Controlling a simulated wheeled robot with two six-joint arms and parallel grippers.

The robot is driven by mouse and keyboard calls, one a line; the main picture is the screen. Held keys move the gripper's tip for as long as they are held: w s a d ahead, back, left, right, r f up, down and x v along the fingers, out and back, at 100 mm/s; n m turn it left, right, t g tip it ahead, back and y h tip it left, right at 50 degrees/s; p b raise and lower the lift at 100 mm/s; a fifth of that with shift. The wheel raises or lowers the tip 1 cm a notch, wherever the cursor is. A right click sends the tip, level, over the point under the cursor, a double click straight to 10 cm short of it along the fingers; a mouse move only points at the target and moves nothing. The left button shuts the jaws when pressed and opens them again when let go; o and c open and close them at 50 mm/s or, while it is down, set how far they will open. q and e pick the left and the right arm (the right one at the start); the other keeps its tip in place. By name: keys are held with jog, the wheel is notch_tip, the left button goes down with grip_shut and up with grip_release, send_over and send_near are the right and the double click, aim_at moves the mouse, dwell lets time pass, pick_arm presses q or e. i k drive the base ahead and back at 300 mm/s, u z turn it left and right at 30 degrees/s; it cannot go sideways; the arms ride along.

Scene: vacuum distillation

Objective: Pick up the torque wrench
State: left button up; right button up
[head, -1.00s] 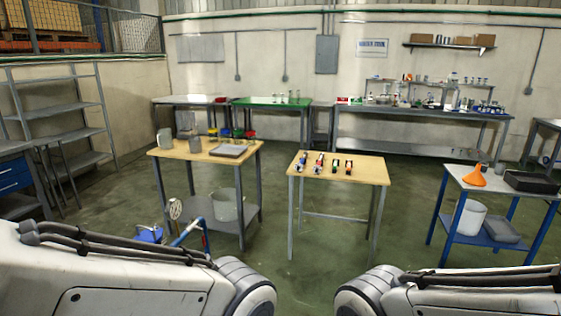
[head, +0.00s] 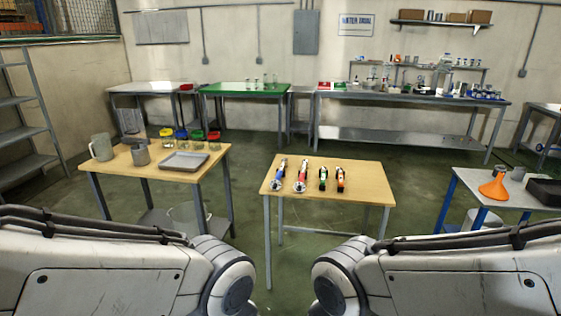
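Several hand tools lie in a row on the wooden middle table (head: 285,185). From left to right they are a tool with a blue part (head: 279,173), one with a red part (head: 301,177), one with a green part (head: 323,179) and one with an orange part (head: 340,180). The two on the left look longer, with round silver ends toward me. They are too small to tell which is the torque wrench. Both my arms show at the bottom, but neither gripper is in view.
A wooden table (head: 215,165) at left bears a grey tray (head: 185,162), a pitcher (head: 102,147) and a mug (head: 140,154). Open green floor lies between the tables. A green-topped table (head: 230,88) stands behind.

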aim_at(284, 160)
jog(key=i, duration=2.55)
jog(key=u, duration=0.05)
